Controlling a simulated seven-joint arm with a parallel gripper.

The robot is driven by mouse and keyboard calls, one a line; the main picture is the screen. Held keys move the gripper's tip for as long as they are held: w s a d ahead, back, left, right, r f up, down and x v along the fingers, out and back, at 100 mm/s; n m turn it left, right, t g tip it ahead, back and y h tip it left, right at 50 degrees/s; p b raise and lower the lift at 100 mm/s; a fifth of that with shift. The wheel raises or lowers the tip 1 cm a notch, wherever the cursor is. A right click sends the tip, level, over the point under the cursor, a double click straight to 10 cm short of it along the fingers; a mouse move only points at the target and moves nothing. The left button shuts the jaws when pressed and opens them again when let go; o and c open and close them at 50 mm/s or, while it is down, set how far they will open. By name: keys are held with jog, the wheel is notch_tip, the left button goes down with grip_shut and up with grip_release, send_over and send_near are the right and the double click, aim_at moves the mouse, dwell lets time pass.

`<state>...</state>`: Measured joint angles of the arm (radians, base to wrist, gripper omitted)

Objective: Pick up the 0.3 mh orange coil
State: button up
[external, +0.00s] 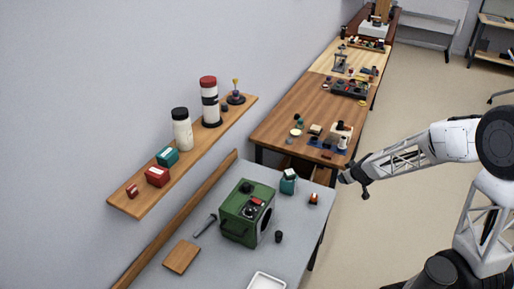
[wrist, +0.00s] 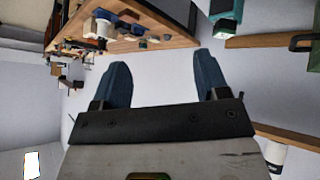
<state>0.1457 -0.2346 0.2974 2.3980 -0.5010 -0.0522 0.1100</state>
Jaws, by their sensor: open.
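A small orange and dark piece (external: 313,199) stands near the right edge of the grey table (external: 290,238). It may be the orange coil, but it is too small to read any label. I cannot pick it out in the wrist view. My gripper (external: 353,186) is to the right of that piece, beyond the grey table's right edge and apart from it. In the wrist view my gripper (wrist: 160,65) has its two blue fingers spread wide, with nothing between them.
A green device (external: 247,211), a teal box (external: 288,182) and a white tray (external: 266,282) are on the grey table. A wooden table (external: 290,112) with many small parts stands behind. A wall shelf (external: 140,201) holds boxes and canisters.

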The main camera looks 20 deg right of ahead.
jog(key=w+f+n+t+y, duration=0.1)
jog(key=w+f+n+y, duration=0.15)
jog(key=w+f, duration=0.45)
jog(key=n+t+y, duration=0.1)
jog(key=y, duration=0.4)
send_near(315, 196)
jog(key=shift+w+a+f, duration=0.1)
jog(key=shift+w, duration=0.5)
jog(key=shift+w+a+f, duration=0.1)
jog(key=shift+w+a, duration=0.05)
jog(key=shift+w, duration=0.45)
jog(key=shift+s+a+f+y, duration=0.15)
jog(key=shift+a+f+y, duration=0.1)
jog(key=shift+f, duration=0.2)
jog(key=shift+x, duration=1.3)
jog(key=shift+x, duration=2.6)
